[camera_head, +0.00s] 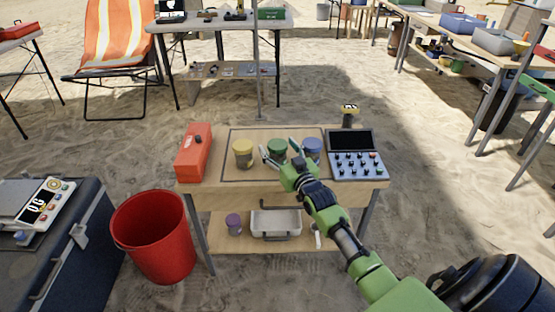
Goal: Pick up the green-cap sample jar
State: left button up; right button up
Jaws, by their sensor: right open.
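The green-cap sample jar (277,147) stands upright in the middle of a row of three jars on the small wooden table (222,196). The yellow-cap jar (243,158) is to its left and the blue-cap jar (312,146) to its right. My right gripper (280,151) is open, its fingers spread in front of the green-cap jar in the picture. It covers the jar's lower part, so I cannot tell whether the fingers touch it. My left gripper is not in view.
A red toolbox (194,155) sits at the table's left end, and a control panel (356,164) with knobs at its right end. A red bucket (153,240) stands on the sand at front left. A purple-cap jar (233,222) and a metal tray (277,226) are on the lower shelf.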

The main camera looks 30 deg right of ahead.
jog(key=shift+w+d, duration=0.1)
jog(key=shift+w, duration=0.35)
jog(key=shift+c, duration=0.4)
jog(key=c, duration=1.3)
jog(key=shift+r, duration=0.1)
